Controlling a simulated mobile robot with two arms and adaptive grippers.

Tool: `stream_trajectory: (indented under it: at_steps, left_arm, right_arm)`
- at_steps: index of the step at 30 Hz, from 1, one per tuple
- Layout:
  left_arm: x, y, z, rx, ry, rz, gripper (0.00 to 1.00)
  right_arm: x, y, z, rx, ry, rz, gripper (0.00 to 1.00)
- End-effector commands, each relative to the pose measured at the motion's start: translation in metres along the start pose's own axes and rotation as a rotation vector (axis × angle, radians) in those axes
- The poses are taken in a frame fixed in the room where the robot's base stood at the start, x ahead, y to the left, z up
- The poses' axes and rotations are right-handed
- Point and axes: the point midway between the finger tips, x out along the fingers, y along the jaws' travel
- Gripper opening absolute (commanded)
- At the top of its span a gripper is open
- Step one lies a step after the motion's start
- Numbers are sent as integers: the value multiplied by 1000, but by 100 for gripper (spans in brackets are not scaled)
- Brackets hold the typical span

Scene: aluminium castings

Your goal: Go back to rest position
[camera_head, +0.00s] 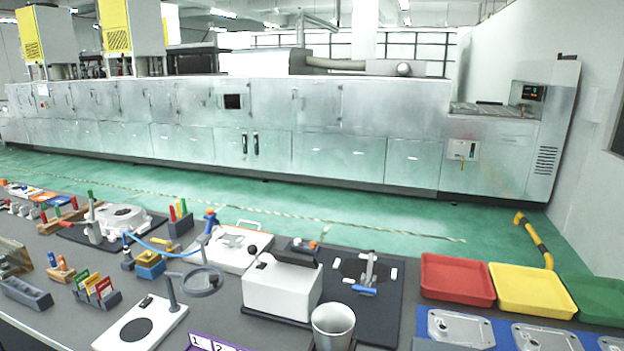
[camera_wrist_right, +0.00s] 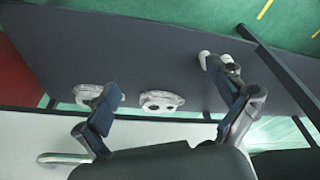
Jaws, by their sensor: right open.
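My right gripper (camera_wrist_right: 170,92) shows in the right wrist view with its two fingers spread wide apart. Nothing is held between them. Beyond the fingers, pale metal parts (camera_wrist_right: 160,101) rest on or near a dark surface, and another pale part (camera_wrist_right: 217,62) is close to the right finger. Neither gripper shows in the head view, and my left gripper is in no view. In the head view, aluminium castings (camera_head: 460,328) lie on a blue mat at the bottom right.
Red (camera_head: 457,279), yellow (camera_head: 533,290) and green (camera_head: 598,299) trays line the table's far right edge. A white box device (camera_head: 283,290) and a grey cup (camera_head: 333,327) stand at the middle front. Tools crowd the left. A large metal machine (camera_head: 300,120) stands across the green floor.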

Motion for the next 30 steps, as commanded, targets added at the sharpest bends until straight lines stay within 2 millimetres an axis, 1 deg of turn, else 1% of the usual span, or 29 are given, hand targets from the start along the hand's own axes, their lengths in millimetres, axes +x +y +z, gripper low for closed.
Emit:
stream_trajectory:
  at_steps: [1, 2, 3, 5, 6, 8, 9, 11, 12, 15, 18, 21, 25, 30]
  left_arm:
    - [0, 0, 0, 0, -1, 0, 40]
    - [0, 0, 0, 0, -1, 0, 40]
    - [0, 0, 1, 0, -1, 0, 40]
    - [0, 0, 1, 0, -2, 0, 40]
    - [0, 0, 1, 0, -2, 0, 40]
    - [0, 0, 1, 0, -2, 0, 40]
    - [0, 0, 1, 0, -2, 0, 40]
    - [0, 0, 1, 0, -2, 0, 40]
    - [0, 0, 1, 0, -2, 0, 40]
    - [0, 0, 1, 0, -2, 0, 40]
    - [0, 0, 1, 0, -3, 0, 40]
    - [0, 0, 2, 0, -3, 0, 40]
    - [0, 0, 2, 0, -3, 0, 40]
    - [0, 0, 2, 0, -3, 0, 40]
  right_arm:
    - [28, -1, 14, -2, -22, -2, 95]
    - [42, -2, 22, -4, -28, -3, 95]
    - [61, -3, 32, -5, -36, -4, 95]
    - [88, -4, 52, -8, -51, -5, 95]
    - [104, -5, 65, -10, -60, -6, 95]
    - [127, -6, 87, -13, -74, -7, 95]
    - [141, -6, 103, -16, -82, -8, 95]
    - [159, -8, 128, -19, -96, -10, 95]
    - [169, -8, 145, -21, -105, -11, 95]
    - [188, -8, 185, -26, -124, -12, 95]
    - [198, -8, 219, -30, -139, -13, 95]
    - [202, -8, 241, -33, -147, -14, 95]
    - [204, -8, 254, -35, -152, -14, 95]
    - [204, -8, 256, -35, -151, -14, 95]
